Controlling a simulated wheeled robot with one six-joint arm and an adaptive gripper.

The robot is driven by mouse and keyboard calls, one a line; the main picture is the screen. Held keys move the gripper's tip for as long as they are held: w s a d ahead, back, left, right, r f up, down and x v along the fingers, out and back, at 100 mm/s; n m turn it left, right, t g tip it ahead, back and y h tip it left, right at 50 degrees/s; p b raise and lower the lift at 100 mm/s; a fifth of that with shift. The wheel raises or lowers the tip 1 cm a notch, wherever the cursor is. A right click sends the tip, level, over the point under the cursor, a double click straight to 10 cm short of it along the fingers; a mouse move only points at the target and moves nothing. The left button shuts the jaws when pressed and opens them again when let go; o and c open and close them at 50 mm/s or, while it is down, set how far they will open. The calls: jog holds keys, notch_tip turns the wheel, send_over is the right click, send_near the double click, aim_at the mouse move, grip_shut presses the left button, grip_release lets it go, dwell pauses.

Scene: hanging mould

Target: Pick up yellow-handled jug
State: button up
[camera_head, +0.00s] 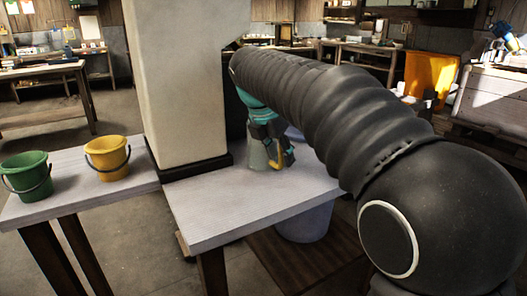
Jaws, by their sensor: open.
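The jug (257,156) is pale grey with a yellow handle (275,164). It stands on the pale table (215,218) in the middle of the view, just right of the square column. My gripper (281,157), teal and black, reaches down over the jug from above. Its fingers are open, close around or beside the yellow handle; I cannot tell whether they touch it. The gripper and my arm hide the jug's upper part and right side.
A thick pale column (180,80) stands close left of the jug. A green bucket (27,176) and a yellow bucket (107,157) stand on the left table section. A large grey bin (304,222) is below the table's right edge. The table's front is clear.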

grip_shut()
jog(key=shift+r, duration=0.1)
